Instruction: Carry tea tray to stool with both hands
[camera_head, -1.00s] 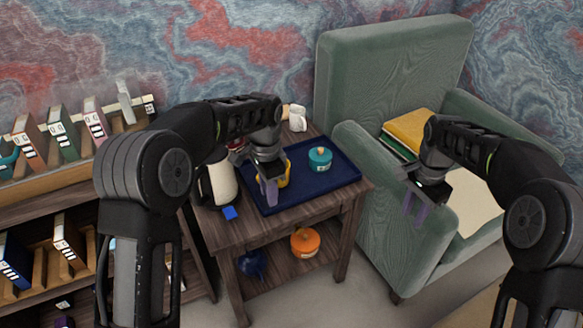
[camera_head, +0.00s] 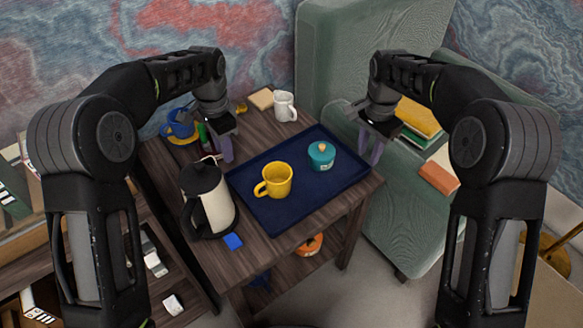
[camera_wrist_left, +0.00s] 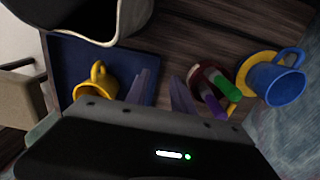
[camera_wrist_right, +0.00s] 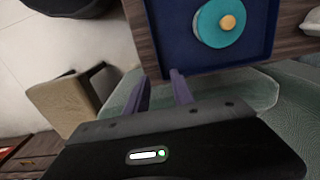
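The navy tray (camera_head: 300,205) lies flat on a dark wooden side table. On it stand a yellow mug (camera_head: 277,180) and a teal lidded pot (camera_head: 321,158) with an orange knob. My left gripper (camera_head: 226,150) is open and empty, near the tray's left edge; it shows in the left wrist view (camera_wrist_left: 163,85). My right gripper (camera_head: 371,150) is open and empty by the tray's right corner, and shows in the right wrist view (camera_wrist_right: 160,82). I cannot tell whether either gripper touches the tray. A tan seat-like piece (camera_wrist_right: 65,105) may be the stool.
A cream kettle (camera_head: 215,205) and a blue block (camera_head: 233,241) stand beside the tray's left side. A blue mug (camera_head: 180,123) and a white mug (camera_head: 285,105) are behind it. A green armchair (camera_head: 345,65) borders the table on the right; shelves are at left.

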